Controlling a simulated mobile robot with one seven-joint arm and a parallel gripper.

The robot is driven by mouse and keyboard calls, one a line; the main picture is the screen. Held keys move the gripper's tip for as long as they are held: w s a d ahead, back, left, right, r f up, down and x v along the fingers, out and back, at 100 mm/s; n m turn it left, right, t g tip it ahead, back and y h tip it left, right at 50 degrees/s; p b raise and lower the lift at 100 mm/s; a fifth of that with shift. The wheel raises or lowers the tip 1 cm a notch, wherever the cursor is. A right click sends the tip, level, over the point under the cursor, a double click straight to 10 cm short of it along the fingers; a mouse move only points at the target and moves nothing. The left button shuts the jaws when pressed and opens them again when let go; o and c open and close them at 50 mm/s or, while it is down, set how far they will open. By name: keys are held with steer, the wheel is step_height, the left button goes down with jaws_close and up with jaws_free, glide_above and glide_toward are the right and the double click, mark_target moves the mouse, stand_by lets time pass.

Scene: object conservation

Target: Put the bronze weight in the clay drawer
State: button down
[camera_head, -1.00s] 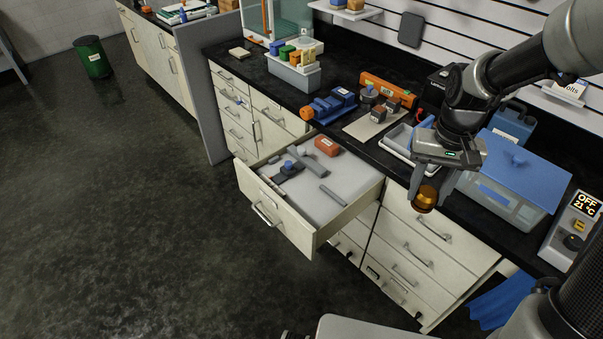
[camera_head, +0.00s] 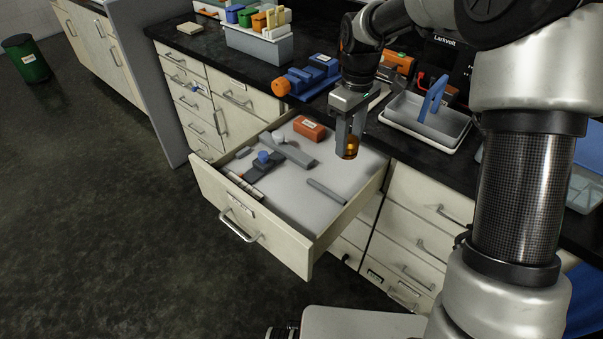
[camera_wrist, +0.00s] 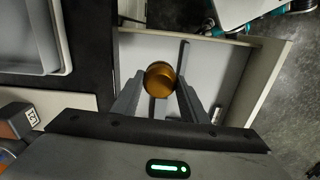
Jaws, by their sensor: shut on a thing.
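The bronze weight (camera_head: 348,148) is a small amber-brown cylinder. My gripper (camera_head: 350,140) is shut on it and holds it above the back right part of an open drawer (camera_head: 318,240). In the wrist view the bronze weight (camera_wrist: 160,77) sits between the two fingers, with the white drawer floor below it. The drawer holds an orange-red block (camera_head: 309,128), grey bars and a blue-knobbed grey piece (camera_head: 264,158). The label on the drawer front is too small to read.
The counter behind holds a grey tray with a blue handle (camera_head: 427,122), a blue tool (camera_head: 310,77) and a grey bin of coloured blocks (camera_head: 258,42). The drawer's front right floor is mostly clear apart from a thin grey bar (camera_head: 326,191).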

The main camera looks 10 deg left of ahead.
steer(key=shift+w+a+f, duration=0.25)
steer(key=shift+w+f, duration=0.15)
steer(key=shift+f, duration=0.05)
steer(key=shift+w+f+n+b, duration=0.1)
steer(key=shift+f+n+b, duration=0.15)
steer(key=shift+n+b, duration=0.05)
step_height(320, 180, down, 9)
steer(key=shift+f+b, duration=0.1)
steer(key=shift+b, duration=1.05)
steer(key=shift+f, duration=0.15)
steer(key=c, duration=1.1)
jaws_free()
